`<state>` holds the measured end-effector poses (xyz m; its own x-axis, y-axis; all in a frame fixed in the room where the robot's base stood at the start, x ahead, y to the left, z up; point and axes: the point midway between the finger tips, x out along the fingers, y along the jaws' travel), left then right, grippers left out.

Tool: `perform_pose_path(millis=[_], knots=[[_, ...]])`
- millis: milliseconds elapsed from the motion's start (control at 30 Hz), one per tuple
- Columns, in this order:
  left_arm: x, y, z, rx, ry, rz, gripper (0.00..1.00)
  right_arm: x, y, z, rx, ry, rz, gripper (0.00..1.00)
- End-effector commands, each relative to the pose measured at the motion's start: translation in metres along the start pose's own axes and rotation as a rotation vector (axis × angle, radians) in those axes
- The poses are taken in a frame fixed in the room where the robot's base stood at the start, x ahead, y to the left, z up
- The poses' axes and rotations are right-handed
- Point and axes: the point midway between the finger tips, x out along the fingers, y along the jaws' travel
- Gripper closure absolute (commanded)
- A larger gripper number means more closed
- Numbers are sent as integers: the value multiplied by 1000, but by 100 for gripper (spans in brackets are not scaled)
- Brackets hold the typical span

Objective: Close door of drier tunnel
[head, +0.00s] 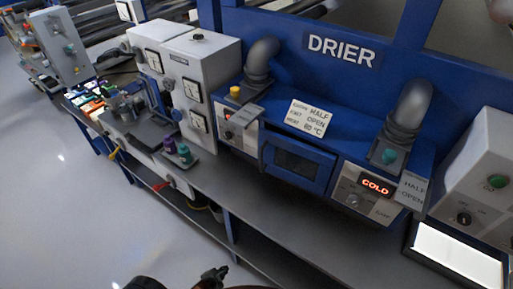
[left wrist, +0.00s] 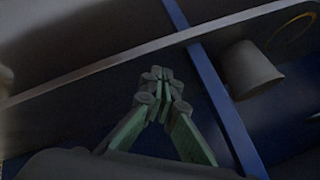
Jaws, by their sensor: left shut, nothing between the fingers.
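The drier tunnel (head: 345,125) is a blue and grey housing under a "DRIER" sign, on the bench in the head view. Its blue door (head: 297,163) has a dark window and sits in the middle of the front. The door's left edge seems to stand out from the front, but I cannot tell how far it is open. My left gripper (head: 213,277) is at the bottom edge of the head view, low in front of the bench and well away from the door. In the left wrist view its green fingers (left wrist: 163,88) meet at the tips, empty. My right gripper is not in view.
A red "COLD" display (head: 376,187) is right of the door. Two grey pipes rise from the tunnel top. A grey control box (head: 185,80) stands left, and a bright lit panel (head: 455,255) right. The bench edge (head: 270,225) runs in front; the floor at left is clear.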

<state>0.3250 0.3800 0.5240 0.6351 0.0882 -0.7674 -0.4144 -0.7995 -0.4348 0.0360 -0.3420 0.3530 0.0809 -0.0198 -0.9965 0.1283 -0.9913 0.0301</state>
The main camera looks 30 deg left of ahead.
Motion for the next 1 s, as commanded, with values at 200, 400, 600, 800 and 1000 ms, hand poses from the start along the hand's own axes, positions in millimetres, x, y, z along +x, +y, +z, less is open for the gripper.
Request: perform_pose_path(millis=[200,400,600,800,1000], knots=[[-116,-168,-177,299,240,-294,100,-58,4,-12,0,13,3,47],[-228,-257,-289,568,383,-544,100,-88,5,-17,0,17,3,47],[-316,-297,-357,774,461,-728,100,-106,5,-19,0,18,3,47],[-334,-308,-378,831,479,-780,100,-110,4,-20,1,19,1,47],[-314,-321,-399,830,478,-779,100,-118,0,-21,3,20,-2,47]])
